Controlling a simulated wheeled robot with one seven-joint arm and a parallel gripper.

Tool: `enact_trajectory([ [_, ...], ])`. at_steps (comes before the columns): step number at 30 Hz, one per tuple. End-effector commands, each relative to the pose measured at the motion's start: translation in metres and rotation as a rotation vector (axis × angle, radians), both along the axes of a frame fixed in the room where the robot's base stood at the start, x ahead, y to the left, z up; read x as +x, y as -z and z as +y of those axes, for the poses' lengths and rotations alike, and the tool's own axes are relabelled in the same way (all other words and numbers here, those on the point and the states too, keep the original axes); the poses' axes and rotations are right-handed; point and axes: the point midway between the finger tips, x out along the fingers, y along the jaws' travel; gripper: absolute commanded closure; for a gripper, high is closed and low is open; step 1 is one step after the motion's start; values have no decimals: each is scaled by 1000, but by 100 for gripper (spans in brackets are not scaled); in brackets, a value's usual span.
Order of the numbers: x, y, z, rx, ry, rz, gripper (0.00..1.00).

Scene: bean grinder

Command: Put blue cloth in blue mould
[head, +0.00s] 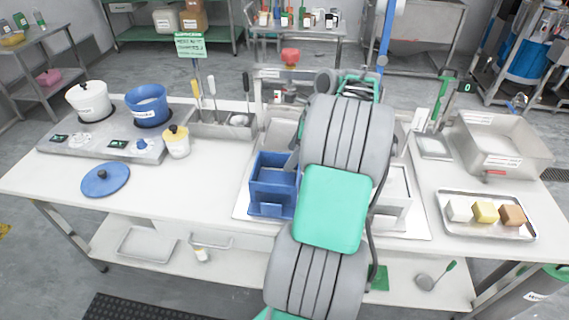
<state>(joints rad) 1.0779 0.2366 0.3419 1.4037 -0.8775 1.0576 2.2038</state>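The blue mould (273,189) is an open box standing upright on a pale tray in the middle of the table. My arm covers the area just right of it. My gripper (293,158) is mostly hidden behind my arm; only a small grey part seems to show at the mould's upper right edge. I cannot see its fingertips or whether it holds anything. I cannot make out a blue cloth; the mould's inside is too small and dark to tell.
A white mould (397,194) stands right of my arm. A metal tray (489,233) with several small blocks and a steel basin (501,147) are at the right. A blue pot (148,104), white pot (87,101) and blue lid (105,179) are left. The table's front left is clear.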

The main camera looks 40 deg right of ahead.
Motion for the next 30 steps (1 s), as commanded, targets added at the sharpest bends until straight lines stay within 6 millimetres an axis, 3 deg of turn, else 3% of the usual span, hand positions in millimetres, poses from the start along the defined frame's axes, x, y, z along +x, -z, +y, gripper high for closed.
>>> enact_trajectory([
  [3, -5, -15, -4, 1, 0, 1, 26],
  [7, -5, -19, -3, -2, -8, 0, 26],
  [10, 9, -26, 22, -47, -123, -19, 26],
  [11, 16, -31, 36, -75, -193, -32, 26],
  [13, 33, -41, 84, -161, -421, -70, 26],
  [16, 41, -53, 169, -325, -848, -137, 26],
  [18, 32, -56, 224, -442, -1164, -183, 26],
  [21, 2, -51, 287, -605, -1614, -241, 26],
  [25, -41, -37, 330, -771, -2090, -284, 26],
  [27, -57, -30, 339, -824, -2253, -292, 26],
  [30, -66, -25, 343, -862, -2365, -295, 26],
])
